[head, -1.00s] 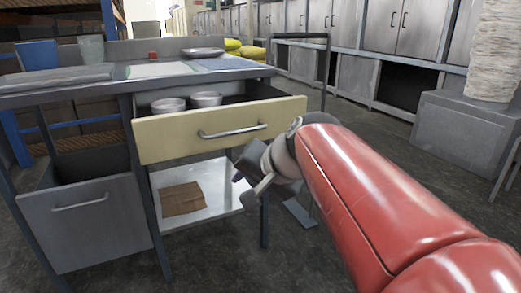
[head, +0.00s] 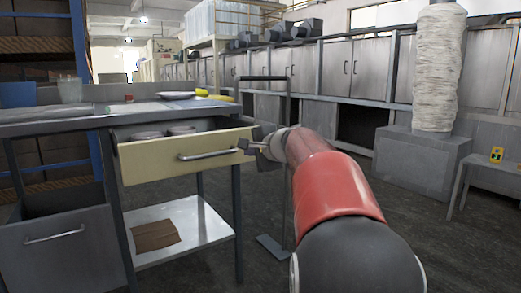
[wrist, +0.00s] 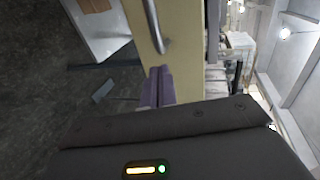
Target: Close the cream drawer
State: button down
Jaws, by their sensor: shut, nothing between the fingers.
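The cream drawer (head: 150,161) stands pulled out beneath the grey worktop, with a horizontal metal handle (head: 208,155) on its front. Two round containers (head: 181,129) sit inside it. My gripper (head: 246,146) is at the right end of the drawer front, near its top edge. In the wrist view its purple fingers (wrist: 158,86) are together and empty, close to the cream front (wrist: 152,55) and below the handle end (wrist: 154,25). I cannot tell whether they touch the drawer.
A grey drawer or bin (head: 60,240) stands open at lower left. A lower shelf (head: 190,215) holds a brown item (head: 155,235). The worktop (head: 60,119) carries a plate (head: 176,95) and cups. Floor to the right is open, up to a grey block (head: 420,160).

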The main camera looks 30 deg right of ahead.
jog(key=w, duration=0.4)
jog(key=shift+a+p, duration=0.1)
jog(key=shift+p, duration=0.3)
jog(key=shift+w, duration=0.15)
